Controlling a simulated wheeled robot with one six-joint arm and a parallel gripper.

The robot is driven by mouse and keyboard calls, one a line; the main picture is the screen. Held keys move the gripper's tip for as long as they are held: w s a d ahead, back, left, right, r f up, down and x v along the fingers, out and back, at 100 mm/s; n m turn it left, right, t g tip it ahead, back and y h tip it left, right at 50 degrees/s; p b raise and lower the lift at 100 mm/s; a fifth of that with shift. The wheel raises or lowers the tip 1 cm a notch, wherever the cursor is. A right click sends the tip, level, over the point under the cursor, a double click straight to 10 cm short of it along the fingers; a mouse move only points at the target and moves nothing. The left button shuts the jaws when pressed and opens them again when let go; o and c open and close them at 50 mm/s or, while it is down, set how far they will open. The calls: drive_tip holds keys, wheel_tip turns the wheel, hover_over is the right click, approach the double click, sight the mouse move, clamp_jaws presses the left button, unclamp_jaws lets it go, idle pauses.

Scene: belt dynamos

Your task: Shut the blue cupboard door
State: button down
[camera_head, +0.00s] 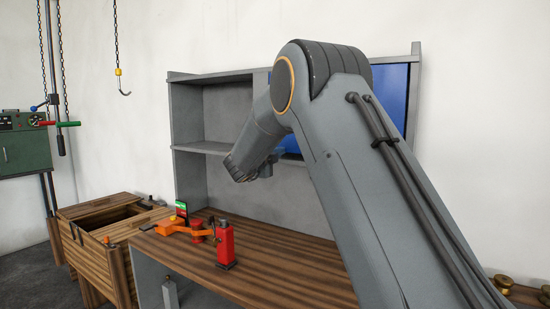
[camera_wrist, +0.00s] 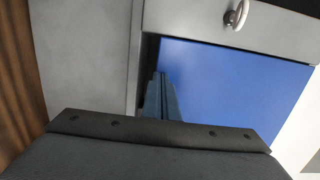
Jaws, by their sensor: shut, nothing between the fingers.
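The blue cupboard door (camera_head: 393,92) shows in the head view at the upper right of the grey shelf unit, mostly hidden behind my arm. In the wrist view the blue panel (camera_wrist: 235,85) fills the right half. A dark gap runs along its left edge beside the grey frame. How far the door stands open cannot be told. My gripper (camera_wrist: 163,82) is shut and empty, its fingers pointing at the left part of the panel near that gap. Whether they touch it is unclear. In the head view my gripper (camera_head: 271,163) is in front of the cupboard, partly hidden by my wrist.
A grey front with a ring handle (camera_wrist: 236,15) borders the blue panel in the wrist view. On the wooden bench (camera_head: 290,272) stand a red block-like device (camera_head: 226,246) and an orange part (camera_head: 176,227). A wooden crate (camera_head: 119,268) is at left; a hook (camera_head: 124,92) hangs above.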

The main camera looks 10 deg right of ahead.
drive_tip(key=shift+w+d+r, duration=0.25)
drive_tip(key=shift+d+r, duration=0.15)
drive_tip(key=shift+r, duration=0.1)
drive_tip(key=shift+a, duration=0.15)
drive_tip(key=w+a+f+b+v, duration=0.1)
drive_tip(key=b+v, duration=0.3)
drive_tip(key=v, duration=1)
drive_tip(key=s+a+f+n+g+y, duration=0.1)
drive_tip(key=s+f+n+g+y, duration=0.1)
drive_tip(key=s+f+n+y, duration=0.65)
drive_tip(key=s+a+f+n+g+y, duration=0.25)
drive_tip(key=s+f+n, duration=0.25)
drive_tip(key=f+n, duration=0.65)
drive_tip(key=s+d+f+n+g, duration=0.2)
drive_tip(key=s+f, duration=0.3)
drive_tip(key=s, duration=0.4)
drive_tip(key=s+d+f+n+g, duration=0.2)
drive_tip(key=s+d+f+g, duration=0.1)
drive_tip(key=s, duration=0.7)
drive_tip(key=s+d+f+n+g, duration=0.2)
drive_tip(key=s+f, duration=0.4)
drive_tip(key=s, duration=0.4)
drive_tip(key=shift+d+f+g, duration=0.15)
drive_tip(key=shift+f+g, duration=0.15)
drive_tip(key=shift+g, duration=0.45)
